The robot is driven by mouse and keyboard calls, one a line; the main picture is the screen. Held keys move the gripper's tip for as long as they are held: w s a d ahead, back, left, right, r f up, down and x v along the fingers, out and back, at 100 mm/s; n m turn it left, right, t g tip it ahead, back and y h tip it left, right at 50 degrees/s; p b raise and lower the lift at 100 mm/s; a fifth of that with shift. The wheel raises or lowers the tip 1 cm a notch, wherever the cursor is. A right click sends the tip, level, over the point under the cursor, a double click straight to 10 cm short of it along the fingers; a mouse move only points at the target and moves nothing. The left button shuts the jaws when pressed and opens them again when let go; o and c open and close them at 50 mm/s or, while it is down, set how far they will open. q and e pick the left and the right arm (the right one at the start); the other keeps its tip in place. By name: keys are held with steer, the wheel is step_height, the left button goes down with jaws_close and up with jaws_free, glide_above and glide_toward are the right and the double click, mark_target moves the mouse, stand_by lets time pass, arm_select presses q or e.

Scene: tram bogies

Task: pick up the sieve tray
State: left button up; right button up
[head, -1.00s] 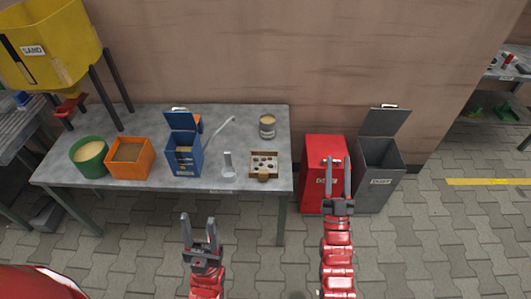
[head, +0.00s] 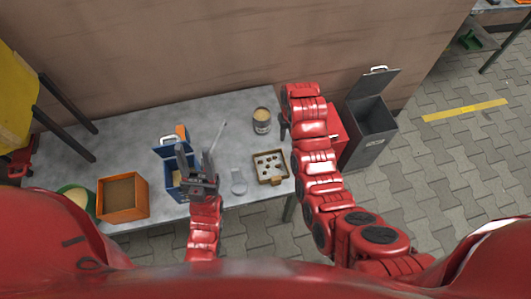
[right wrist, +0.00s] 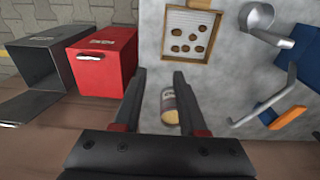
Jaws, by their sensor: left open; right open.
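The sieve tray (head: 256,171), a brown-framed square tray with several dark lumps on a pale bottom, lies near the table's front right edge. In the right wrist view it shows at the top (right wrist: 186,60), beyond the fingertips. My right gripper (right wrist: 160,75) is open and empty above the table's right end; in the head view my arm mostly hides it. My left gripper (head: 194,151) is open, in front of and partly covering the blue box (head: 171,158), left of the tray.
A labelled can (head: 261,122) stands behind the tray; in the right wrist view it appears between the fingers. An orange box (head: 123,199) stands farther left. Red (right wrist: 100,65) and grey (head: 372,125) bins stand right of the table.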

steer(key=shift+g, duration=0.4)
steer(key=f+b, duration=0.1)
steer(key=f, duration=0.2)
steer(key=s+f+b, duration=0.1)
steer(key=f+b, duration=0.1)
steer(key=f, duration=0.1)
steer(key=f+b, duration=0.1)
steer(key=f, duration=0.3)
steer(key=shift+s, duration=0.2)
steer(key=shift+f, duration=0.9)
steer(key=f, duration=0.1)
steer(key=f+p, duration=0.1)
steer(key=f, duration=0.1)
steer(key=shift+s+d, duration=0.15)
steer(key=shift+s, duration=0.1)
steer(key=shift+s+f+p, duration=0.1)
steer(key=shift+f+p, duration=0.25)
steer(key=shift+f, duration=0.45)
